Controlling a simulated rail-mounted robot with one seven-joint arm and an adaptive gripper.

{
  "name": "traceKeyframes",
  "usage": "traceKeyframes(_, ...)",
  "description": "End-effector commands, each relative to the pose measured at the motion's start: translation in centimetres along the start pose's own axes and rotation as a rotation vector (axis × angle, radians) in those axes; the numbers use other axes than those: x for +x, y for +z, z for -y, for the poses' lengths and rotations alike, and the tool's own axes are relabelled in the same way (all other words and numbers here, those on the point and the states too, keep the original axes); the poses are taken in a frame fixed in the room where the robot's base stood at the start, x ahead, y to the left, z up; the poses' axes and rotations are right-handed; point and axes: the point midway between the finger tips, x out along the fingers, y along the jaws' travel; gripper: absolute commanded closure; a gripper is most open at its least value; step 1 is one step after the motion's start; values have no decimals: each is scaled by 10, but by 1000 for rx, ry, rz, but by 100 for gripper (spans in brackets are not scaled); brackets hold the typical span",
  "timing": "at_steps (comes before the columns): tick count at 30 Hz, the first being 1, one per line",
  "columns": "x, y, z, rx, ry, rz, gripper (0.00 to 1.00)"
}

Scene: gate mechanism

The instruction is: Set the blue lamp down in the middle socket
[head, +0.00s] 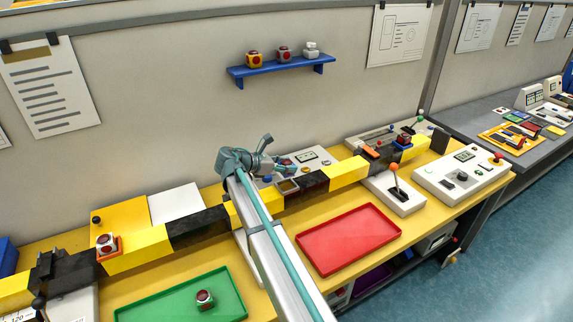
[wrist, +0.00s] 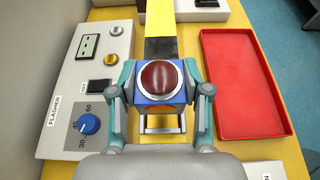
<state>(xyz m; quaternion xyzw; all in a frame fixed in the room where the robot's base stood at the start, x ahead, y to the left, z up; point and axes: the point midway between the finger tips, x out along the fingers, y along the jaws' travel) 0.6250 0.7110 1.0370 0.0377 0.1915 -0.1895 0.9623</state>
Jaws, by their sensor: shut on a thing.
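My gripper (wrist: 163,96) is shut on the blue lamp (wrist: 158,98), a blue cube with a silver ring and dark red dome. One finger lies on each side of it. In the head view my gripper (head: 284,170) hangs over the black and yellow beam, and I cannot make out the lamp there. The middle socket (head: 288,187) appears as a small framed square on the beam, just below my gripper. In the wrist view a pale metal frame (wrist: 161,130) shows beneath the lamp. I cannot tell whether the lamp touches it.
A red tray (head: 350,238) and a green tray (head: 180,301) lie in front of the beam. A red-domed lamp (head: 106,242) sits in the left socket, another (head: 204,298) on the green tray. The flasher panel (wrist: 88,85) stands beside the beam. An orange-knobbed lever (head: 395,180) stands right.

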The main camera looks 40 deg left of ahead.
Motion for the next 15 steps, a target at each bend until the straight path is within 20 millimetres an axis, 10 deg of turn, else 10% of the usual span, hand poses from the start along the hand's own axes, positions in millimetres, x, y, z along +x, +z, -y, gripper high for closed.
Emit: traceKeyframes(15, 13, -32, 0, 0, 1, 1, 94)
